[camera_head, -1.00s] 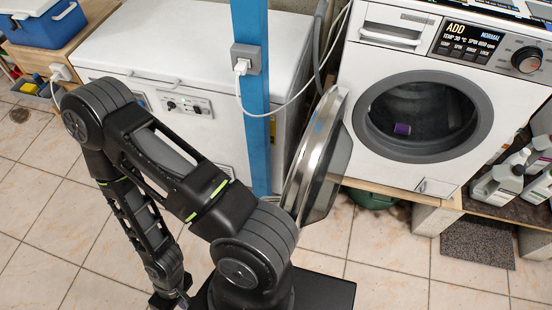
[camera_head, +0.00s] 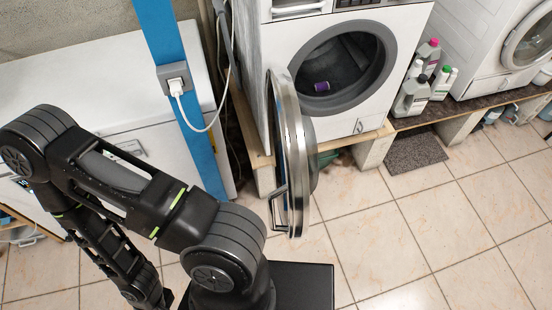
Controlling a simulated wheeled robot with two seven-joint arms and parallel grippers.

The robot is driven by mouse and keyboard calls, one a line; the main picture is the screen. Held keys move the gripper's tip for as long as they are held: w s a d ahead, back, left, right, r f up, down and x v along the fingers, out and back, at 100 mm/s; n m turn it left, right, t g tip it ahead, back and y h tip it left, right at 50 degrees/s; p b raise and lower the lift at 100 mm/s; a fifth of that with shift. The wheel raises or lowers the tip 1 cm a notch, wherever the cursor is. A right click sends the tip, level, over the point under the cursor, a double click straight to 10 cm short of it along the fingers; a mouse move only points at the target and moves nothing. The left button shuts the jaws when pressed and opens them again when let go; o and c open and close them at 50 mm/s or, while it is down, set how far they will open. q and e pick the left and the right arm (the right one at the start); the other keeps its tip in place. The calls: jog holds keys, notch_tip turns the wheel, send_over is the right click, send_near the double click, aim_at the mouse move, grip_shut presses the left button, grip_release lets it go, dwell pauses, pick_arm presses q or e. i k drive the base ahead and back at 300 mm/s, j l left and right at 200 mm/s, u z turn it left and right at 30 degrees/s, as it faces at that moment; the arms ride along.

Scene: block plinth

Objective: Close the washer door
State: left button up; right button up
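The white washer (camera_head: 402,22) stands at the top middle with its round opening facing me. Its door (camera_head: 291,150), a round metal-rimmed disc with a handle (camera_head: 277,205), is swung wide open to the left and seen nearly edge-on. A small purple item (camera_head: 322,87) lies inside the dark drum (camera_head: 345,68). My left arm fills the lower left, apart from the door in the picture. Its gripper is at or past the bottom edge, too cut off to show its fingers. My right gripper is out of the frame.
A blue post (camera_head: 170,45) with a socket and a plugged white cable stands left of the washer, before a white chest (camera_head: 85,85). Bottles (camera_head: 412,95) stand right of the washer beside a second machine (camera_head: 495,45). The tiled floor (camera_head: 420,225) in front is clear.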

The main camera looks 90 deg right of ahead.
aim_at(293, 145)
jog(key=z, duration=0.45)
jog(key=i+j+z, duration=0.1)
jog(key=z, duration=0.85)
jog(key=i+j+z, duration=0.1)
jog(key=z, duration=0.35)
